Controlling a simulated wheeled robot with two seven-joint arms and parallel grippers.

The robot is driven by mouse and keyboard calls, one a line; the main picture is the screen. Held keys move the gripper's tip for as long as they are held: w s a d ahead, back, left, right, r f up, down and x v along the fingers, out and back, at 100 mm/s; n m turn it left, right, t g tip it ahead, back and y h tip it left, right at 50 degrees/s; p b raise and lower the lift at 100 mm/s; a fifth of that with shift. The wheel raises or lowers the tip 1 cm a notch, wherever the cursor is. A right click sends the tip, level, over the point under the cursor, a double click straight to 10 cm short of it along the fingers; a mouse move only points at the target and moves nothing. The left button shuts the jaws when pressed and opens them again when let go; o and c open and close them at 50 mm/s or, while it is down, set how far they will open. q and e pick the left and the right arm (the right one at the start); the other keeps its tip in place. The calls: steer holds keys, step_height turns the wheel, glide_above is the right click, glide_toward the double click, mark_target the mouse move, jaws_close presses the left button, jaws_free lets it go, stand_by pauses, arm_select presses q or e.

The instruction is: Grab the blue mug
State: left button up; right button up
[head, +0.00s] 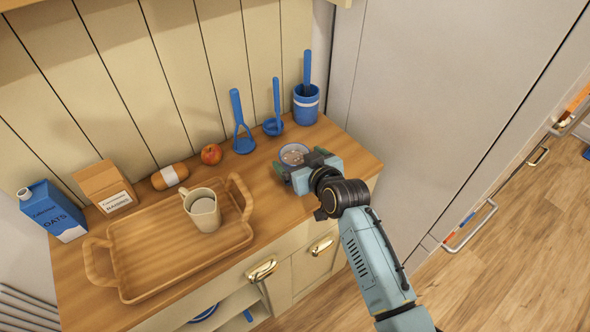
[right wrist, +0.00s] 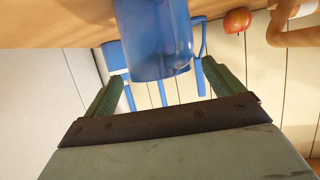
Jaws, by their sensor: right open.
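The blue mug (head: 295,151) stands on the wooden counter at its right part, partly hidden behind my right gripper (head: 303,164). Its round rim and pale inside show. In the right wrist view, which is upside down, the blue mug (right wrist: 155,38) hangs from the top of the picture just ahead of the fingers. My right gripper (right wrist: 164,75) is open, with one green finger toward each side of the mug. I cannot tell whether either finger touches it. My left gripper is not in view.
A wooden tray (head: 130,279) with a cream mug (head: 203,211) lies to the left. Blue utensils (head: 240,125) and a blue utensil pot (head: 306,104) stand behind. A red apple (head: 211,154), box (head: 104,186) and carton (head: 53,211) line the wall. A tall grey cabinet (head: 440,90) is at right.

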steer(key=shift+x, duration=1.2)
steer(key=c, duration=1.2)
steer(key=shift+c, duration=0.2)
steer(key=shift+r, duration=0.2)
